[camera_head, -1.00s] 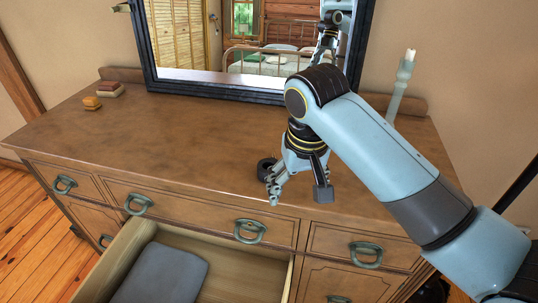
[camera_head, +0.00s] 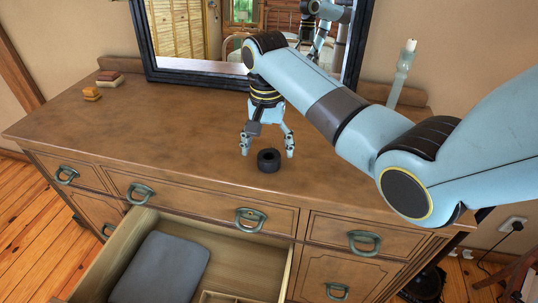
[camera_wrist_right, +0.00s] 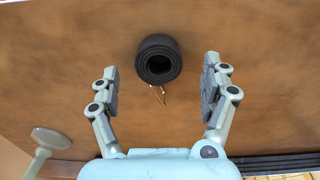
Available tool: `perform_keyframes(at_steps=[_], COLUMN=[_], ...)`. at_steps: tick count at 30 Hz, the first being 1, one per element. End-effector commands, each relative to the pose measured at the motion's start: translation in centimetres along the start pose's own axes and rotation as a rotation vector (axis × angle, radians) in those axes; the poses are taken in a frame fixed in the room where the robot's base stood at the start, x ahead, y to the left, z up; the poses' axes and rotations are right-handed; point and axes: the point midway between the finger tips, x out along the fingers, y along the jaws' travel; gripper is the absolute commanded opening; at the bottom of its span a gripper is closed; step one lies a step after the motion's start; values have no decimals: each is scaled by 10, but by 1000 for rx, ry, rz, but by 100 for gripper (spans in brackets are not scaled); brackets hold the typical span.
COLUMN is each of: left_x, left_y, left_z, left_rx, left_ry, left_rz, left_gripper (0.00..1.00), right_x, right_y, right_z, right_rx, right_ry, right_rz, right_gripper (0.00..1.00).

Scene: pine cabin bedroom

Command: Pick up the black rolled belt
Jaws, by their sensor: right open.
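The black rolled belt (camera_head: 268,160) sits on the dresser top near its front edge, in the middle of the head view. In the right wrist view the belt (camera_wrist_right: 159,60) shows as a black coil with a hollow centre and a thin brass-coloured buckle part beside it. My right gripper (camera_head: 267,151) is open just behind the belt in the head view. In the wrist view the belt lies between the lines of the two open fingers (camera_wrist_right: 160,85), toward their tips, with gaps on both sides. My left gripper is not in view.
The dresser top (camera_head: 180,135) is mostly clear. An open drawer below holds a folded grey cloth (camera_head: 160,270). Small stacked items (camera_head: 108,79) and a yellow object (camera_head: 91,94) lie at the left. A mirror (camera_head: 200,75) and a candlestick (camera_head: 401,72) stand at the back.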

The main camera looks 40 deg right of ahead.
Motion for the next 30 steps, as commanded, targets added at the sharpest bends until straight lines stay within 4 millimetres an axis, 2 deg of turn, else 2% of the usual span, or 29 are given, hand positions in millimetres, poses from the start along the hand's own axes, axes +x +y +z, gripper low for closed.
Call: perform_keyframes(at_steps=[6,14,17,30], left_x=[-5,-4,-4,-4], left_y=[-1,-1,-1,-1], left_z=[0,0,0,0], left_rx=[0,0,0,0], left_ry=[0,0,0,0], left_rz=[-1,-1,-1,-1], left_gripper=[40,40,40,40], right_x=[31,36,36,35], right_y=[1,1,1,0], right_z=[1,1,1,0], right_rx=[0,-1,-1,-1], right_ry=[-1,1,1,1], right_rz=[1,0,0,0], right_gripper=[80,80,70,14])
